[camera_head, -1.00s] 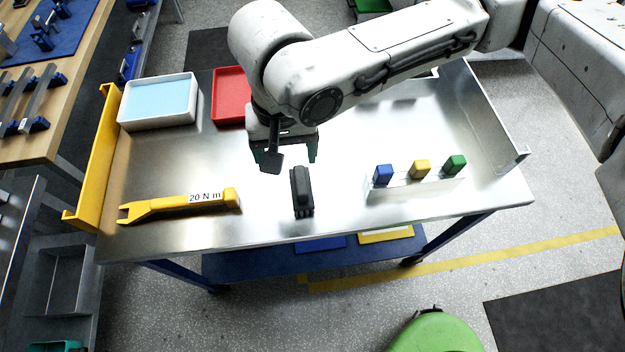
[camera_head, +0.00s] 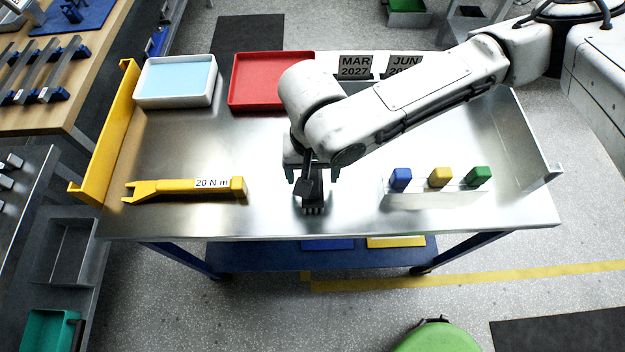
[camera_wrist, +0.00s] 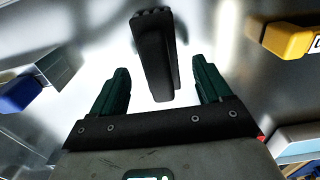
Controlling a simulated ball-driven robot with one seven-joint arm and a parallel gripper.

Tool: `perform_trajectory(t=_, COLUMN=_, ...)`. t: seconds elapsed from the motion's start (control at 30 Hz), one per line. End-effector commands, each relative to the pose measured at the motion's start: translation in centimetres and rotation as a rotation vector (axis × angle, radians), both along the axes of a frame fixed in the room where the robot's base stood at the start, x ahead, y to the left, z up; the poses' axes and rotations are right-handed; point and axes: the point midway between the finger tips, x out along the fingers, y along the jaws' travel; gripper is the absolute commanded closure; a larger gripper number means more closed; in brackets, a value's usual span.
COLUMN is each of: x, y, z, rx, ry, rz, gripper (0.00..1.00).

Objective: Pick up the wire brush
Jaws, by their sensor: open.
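The wire brush (camera_head: 312,203) is a dark block with bristle tufts at its near end, lying on the steel table near its front edge. In the wrist view the brush (camera_wrist: 154,52) lies lengthwise ahead of and partly between the two green fingers. My gripper (camera_head: 314,178) is open and empty above the far part of the brush. In the wrist view both fingers of my gripper (camera_wrist: 160,88) stand apart on either side of the brush, with gaps. The far part of the brush is partly hidden by my wrist in the head view.
A yellow torque wrench (camera_head: 185,189) marked 20 N m lies left. A holder (camera_head: 430,199) with blue, yellow and green blocks stands right. A red tray (camera_head: 245,82), a white tub (camera_head: 177,101) and date plates (camera_head: 355,66) are at the back. Bare steel surrounds the brush.

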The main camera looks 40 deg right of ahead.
Motion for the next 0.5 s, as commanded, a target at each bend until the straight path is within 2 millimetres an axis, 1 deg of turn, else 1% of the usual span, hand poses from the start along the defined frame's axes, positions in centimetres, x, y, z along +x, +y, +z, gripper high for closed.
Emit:
perform_trajectory(t=0.03, x=0.0, y=0.0, z=-0.7, rx=-0.002, ry=0.002, rz=-0.001, gripper=0.22)
perform_trajectory(t=0.1, x=0.0, y=0.0, z=-1.5, rx=-0.001, ry=0.001, rz=-0.001, gripper=0.22)
perform_trajectory(t=0.2, x=0.0, y=0.0, z=-2.1, rx=-0.001, ry=-0.001, rz=-0.001, gripper=0.22)
perform_trajectory(t=0.43, x=0.0, y=0.0, z=-2.2, rx=-0.001, ry=-0.001, rz=-0.001, gripper=0.22)
perform_trajectory(t=0.5, x=0.0, y=0.0, z=-2.2, rx=-0.001, ry=-0.001, rz=-0.001, gripper=0.28)
